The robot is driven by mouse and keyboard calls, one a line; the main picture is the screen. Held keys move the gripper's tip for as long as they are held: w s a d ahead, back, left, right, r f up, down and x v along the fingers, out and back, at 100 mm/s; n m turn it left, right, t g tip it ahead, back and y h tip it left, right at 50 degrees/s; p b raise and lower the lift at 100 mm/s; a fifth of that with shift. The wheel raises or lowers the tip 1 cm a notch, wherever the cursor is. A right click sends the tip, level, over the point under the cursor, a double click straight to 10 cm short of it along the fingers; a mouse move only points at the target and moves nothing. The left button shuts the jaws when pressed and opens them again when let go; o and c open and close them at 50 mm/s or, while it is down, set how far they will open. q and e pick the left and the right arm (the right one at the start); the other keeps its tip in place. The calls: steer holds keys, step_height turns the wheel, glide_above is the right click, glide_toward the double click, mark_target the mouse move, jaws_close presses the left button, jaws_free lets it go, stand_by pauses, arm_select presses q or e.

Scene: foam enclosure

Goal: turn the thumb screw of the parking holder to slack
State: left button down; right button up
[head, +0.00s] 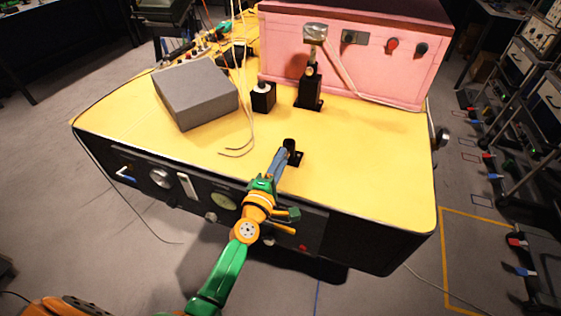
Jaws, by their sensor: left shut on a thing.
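A small black holder (297,157), which I take to be the parking holder, stands near the front edge of the yellow bench top (380,170). My left gripper (281,154) comes in from the front on a green and orange arm. Its blue-grey fingers reach the left front side of the holder and are shut there, on what appears to be the thumb screw. The screw itself is hidden by the fingers, so I cannot see how far it is turned. My right gripper is not in view.
A grey block (196,92) lies at the left, with loose pale wires (246,120) beside it. A small black box (263,97) and a taller black stand (309,90) are behind, before the pink foam wall (385,75). The bench top at right is clear.

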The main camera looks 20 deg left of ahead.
arm_select(q)
steer(key=shift+n, duration=0.7)
steer(key=c, duration=0.6)
jaws_free()
steer(key=s, duration=0.7)
steer(key=shift+s+a, duration=0.1)
